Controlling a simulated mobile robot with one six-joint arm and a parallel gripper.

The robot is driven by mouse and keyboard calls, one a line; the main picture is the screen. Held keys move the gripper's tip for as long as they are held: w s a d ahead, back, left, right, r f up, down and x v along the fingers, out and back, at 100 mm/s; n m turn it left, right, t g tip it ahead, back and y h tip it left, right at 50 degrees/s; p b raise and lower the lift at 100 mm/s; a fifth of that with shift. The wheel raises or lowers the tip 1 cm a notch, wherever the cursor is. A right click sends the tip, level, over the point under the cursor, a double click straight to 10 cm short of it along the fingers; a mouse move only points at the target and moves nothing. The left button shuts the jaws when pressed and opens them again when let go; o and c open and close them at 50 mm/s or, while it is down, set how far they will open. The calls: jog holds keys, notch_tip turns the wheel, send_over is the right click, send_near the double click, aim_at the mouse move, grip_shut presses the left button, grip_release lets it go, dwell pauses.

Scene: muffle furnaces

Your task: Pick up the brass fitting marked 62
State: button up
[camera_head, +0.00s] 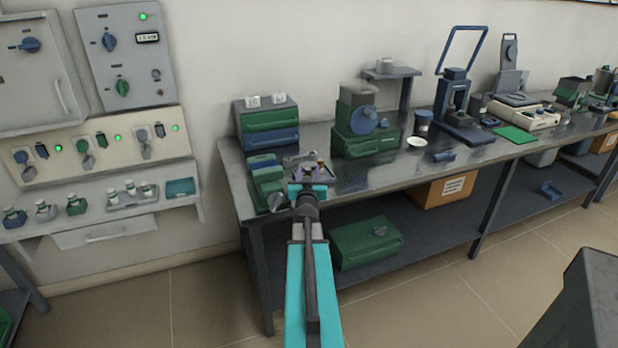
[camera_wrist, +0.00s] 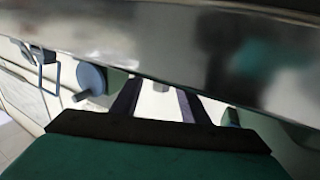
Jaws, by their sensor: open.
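My gripper (camera_head: 312,174) is over the left end of the metal bench in the head view. In the wrist view its two dark fingers (camera_wrist: 158,103) are apart, with a bright gap and a small grey shape between them. A tiny brass-yellow spot (camera_head: 320,157) shows just beyond my gripper in the head view. It may be a brass fitting, but it is too small to tell and no number 62 can be read. My gripper and arm hide part of the bench there. No brass thing shows clearly in the wrist view.
A green-and-blue drawer unit (camera_head: 268,124) stands behind my gripper, and a green machine (camera_head: 362,122) to its right. A small white dish (camera_head: 417,141) lies on the bench. A green box (camera_head: 366,243) is on the lower shelf. The bench's front middle (camera_head: 385,176) is clear.

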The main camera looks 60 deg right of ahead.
jog(key=shift+w+d, duration=0.15)
jog(key=shift+d, duration=0.15)
dwell(0.4)
grip_shut()
